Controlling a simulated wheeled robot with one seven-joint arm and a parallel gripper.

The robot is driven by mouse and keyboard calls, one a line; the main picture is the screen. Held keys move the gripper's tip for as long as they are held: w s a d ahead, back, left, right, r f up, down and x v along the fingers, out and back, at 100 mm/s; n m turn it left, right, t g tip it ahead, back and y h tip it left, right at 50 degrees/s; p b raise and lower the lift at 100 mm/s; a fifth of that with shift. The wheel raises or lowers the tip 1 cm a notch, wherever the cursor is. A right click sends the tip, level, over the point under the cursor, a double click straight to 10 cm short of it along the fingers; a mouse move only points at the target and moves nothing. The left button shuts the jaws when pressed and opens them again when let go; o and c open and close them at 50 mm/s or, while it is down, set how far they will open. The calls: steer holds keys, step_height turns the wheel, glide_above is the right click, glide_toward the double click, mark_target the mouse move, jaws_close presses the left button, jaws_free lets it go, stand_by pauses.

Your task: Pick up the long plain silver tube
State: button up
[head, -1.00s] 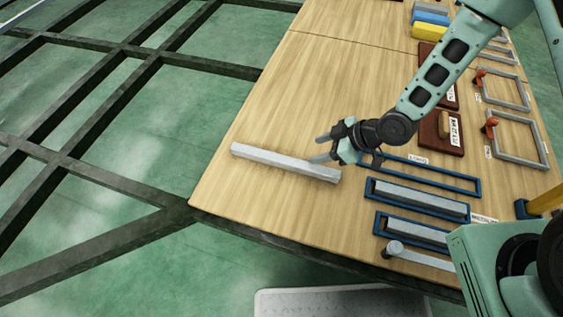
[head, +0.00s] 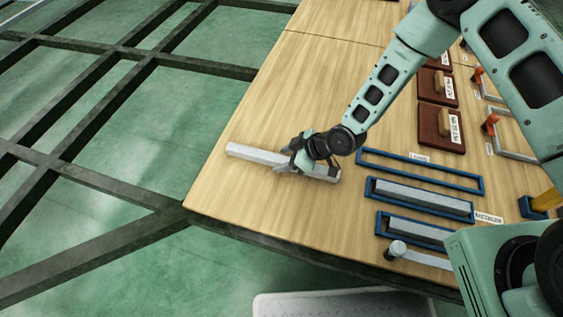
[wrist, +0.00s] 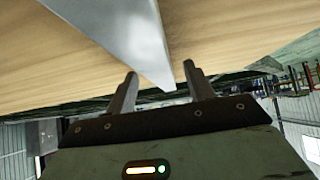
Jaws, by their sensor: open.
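The long plain silver tube (head: 255,155) lies flat on the wooden table, near its left front corner in the head view. My gripper (head: 287,168) is at the tube's right half and hides part of it. In the wrist view the tube (wrist: 122,32) runs down from the top towards the space between my two fingers. My gripper (wrist: 160,82) is open there, with one finger on each side of the tube's line. I cannot tell whether the fingers touch the tube.
Blue frames sit to the right: an empty one labelled LONG (head: 420,171) and a filled one labelled MEDIUM (head: 420,198), with another filled one in front. A silver bar with a round end (head: 397,249) lies at the front edge. The table's left middle is clear.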

jaws_close()
steer(key=shift+r, duration=0.15)
